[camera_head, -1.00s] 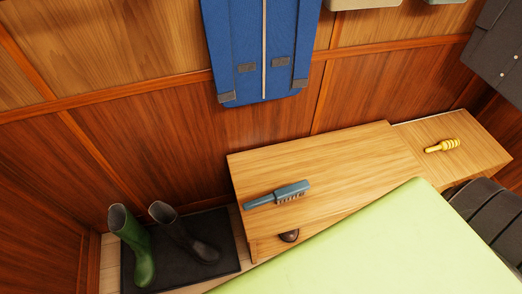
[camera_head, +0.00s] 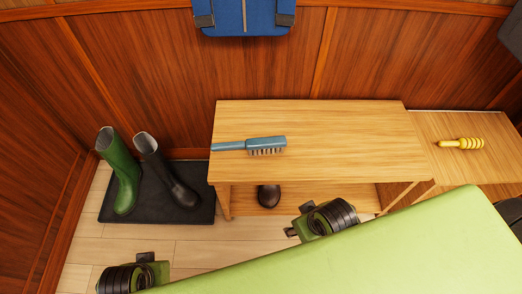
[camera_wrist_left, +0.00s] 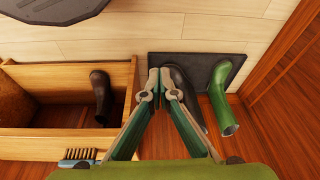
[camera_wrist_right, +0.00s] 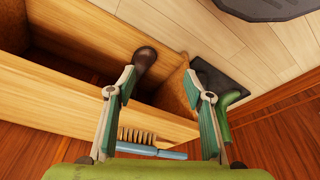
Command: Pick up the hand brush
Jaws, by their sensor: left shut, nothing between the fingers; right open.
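The hand brush (camera_head: 252,145) has a blue-grey back and handle and dark bristles. It lies near the left end of the wooden bench top (camera_head: 340,140), its handle pointing left. In the left wrist view, part of the brush (camera_wrist_left: 78,158) shows at the lower left, away from my left gripper (camera_wrist_left: 160,80), which is shut and empty. In the right wrist view, the brush (camera_wrist_right: 150,146) lies at the bottom between the fingers of my right gripper (camera_wrist_right: 160,86), which is open and empty. Neither gripper's fingers show clearly in the head view.
Green and dark boots (camera_head: 121,170) stand on a black mat (camera_head: 150,212) left of the bench. A yellow banded object (camera_head: 462,144) lies on the lower section at right.

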